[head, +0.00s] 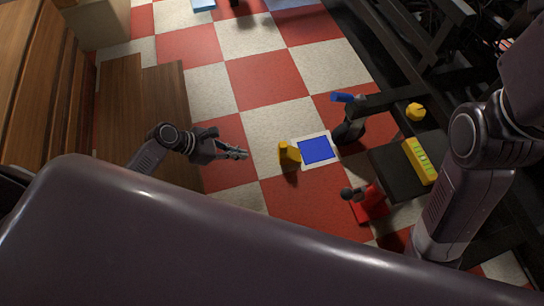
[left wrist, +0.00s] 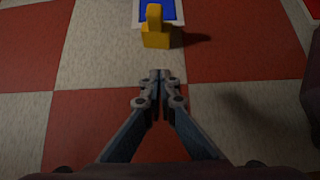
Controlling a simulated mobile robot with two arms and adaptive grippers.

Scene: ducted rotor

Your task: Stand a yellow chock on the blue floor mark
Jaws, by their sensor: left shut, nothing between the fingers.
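A yellow chock (head: 288,155) stands on the checkered floor at the left edge of the blue floor mark (head: 316,151), which has a white border. In the left wrist view the chock (left wrist: 155,30) stands in front of the mark (left wrist: 172,9) and hides part of it. My left gripper (head: 244,154) is shut and empty, to the left of the chock and apart from it. Its closed fingertips (left wrist: 160,74) point toward the chock in the left wrist view. My right arm shows at the right of the head view, but its gripper does not show clearly.
A red object (head: 369,204) is below the mark. Brown wooden furniture (head: 130,105) is at left.

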